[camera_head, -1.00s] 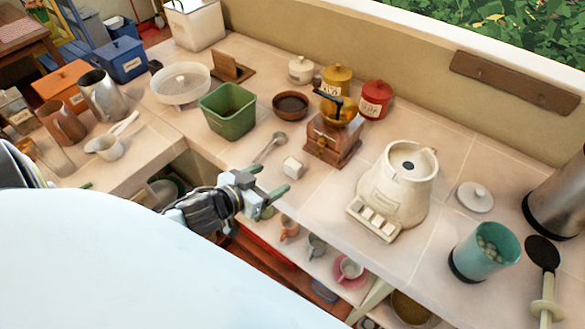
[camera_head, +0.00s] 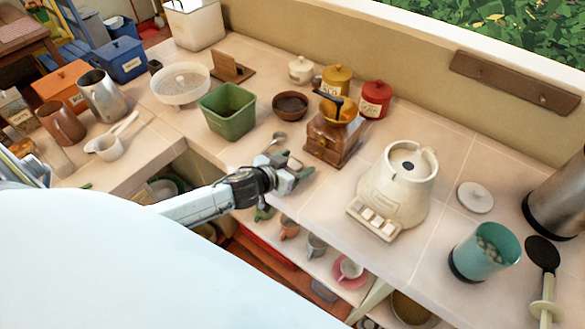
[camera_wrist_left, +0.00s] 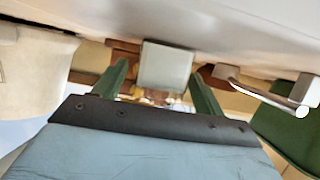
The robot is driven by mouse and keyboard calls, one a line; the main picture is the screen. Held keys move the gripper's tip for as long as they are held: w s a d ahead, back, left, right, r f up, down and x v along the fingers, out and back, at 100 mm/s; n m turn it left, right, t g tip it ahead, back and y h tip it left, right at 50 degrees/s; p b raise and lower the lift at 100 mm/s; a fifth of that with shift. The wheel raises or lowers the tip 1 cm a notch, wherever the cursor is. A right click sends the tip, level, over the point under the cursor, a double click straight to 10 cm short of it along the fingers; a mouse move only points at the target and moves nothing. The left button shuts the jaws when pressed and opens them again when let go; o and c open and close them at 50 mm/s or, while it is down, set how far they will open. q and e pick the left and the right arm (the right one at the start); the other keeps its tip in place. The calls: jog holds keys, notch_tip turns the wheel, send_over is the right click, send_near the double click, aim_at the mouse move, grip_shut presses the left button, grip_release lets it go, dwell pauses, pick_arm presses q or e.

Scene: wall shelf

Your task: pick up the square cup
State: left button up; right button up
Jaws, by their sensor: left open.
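The square cup (camera_wrist_left: 166,66) is a small pale block-like cup. In the left wrist view it appears between and just beyond the two green fingertips of my left gripper (camera_wrist_left: 160,71). The fingers are apart, with one on each side of it in the picture. I cannot tell whether they touch it. In the head view my left gripper (camera_head: 292,170) is low over the front part of the counter, in front of the coffee grinder, and it mostly hides the cup. My right gripper is not in view.
The wooden coffee grinder (camera_head: 328,140) stands just behind the gripper. A metal scoop (camera_head: 279,138) and a green tub (camera_head: 228,112) are to the left. The counter's front edge (camera_head: 310,233) is close, above a shelf of cups.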

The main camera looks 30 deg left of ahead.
pick_arm(q)
jog(key=shift+w+d+f, duration=0.1)
jog(key=shift+w+f, duration=0.1)
jog(key=shift+w, duration=0.2)
jog(key=c, duration=1.1)
jog(key=shift+r, duration=0.1)
jog(key=shift+r+p, duration=0.65)
jog(key=shift+r, duration=4.25)
